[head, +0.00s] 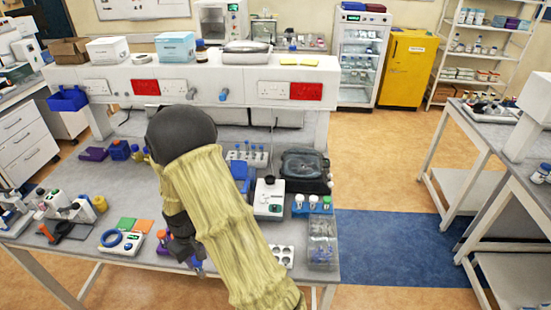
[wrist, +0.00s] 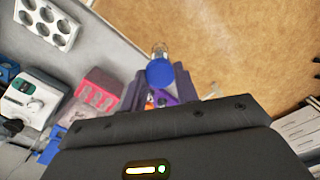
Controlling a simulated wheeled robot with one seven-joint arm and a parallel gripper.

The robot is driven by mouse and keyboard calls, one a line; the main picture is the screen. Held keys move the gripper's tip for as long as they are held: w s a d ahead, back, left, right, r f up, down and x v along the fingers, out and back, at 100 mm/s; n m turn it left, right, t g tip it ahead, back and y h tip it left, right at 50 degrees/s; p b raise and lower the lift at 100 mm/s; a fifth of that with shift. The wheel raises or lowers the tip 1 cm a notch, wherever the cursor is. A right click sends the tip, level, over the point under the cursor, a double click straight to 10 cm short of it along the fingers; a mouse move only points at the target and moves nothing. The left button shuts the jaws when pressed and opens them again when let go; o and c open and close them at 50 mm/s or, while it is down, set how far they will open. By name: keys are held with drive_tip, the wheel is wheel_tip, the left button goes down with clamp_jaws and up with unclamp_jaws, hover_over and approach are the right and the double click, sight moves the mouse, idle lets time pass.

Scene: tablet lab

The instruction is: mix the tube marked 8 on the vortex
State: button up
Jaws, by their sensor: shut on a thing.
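My gripper (wrist: 158,86) is shut on a tube with a blue cap (wrist: 160,72) in the wrist view. The clear end of the tube shows just beyond the cap, and no number can be read on it. Brown floor lies behind the tube. In the head view my arm hides most of the gripper and the tube, near the table's front edge. The vortex appears to be the small white machine with a dark round top (head: 268,197), right of my arm. A white machine with a dial (wrist: 22,98) also shows at the left of the wrist view.
A white holder with round holes (head: 281,256) stands near the front edge; it also shows in the wrist view (wrist: 48,20). A pink rack (wrist: 98,92) is left of my gripper there. A tube rack (head: 247,156) and a dark lidded box (head: 305,168) stand behind the vortex.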

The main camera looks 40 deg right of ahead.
wheel_tip(320, 180, down, 19)
drive_tip(key=m+b, duration=0.2)
drive_tip(key=b, duration=0.6)
drive_tip(key=shift+s+b, duration=0.25)
drive_tip(key=shift+b, duration=0.05)
drive_tip(key=shift+r, duration=0.1)
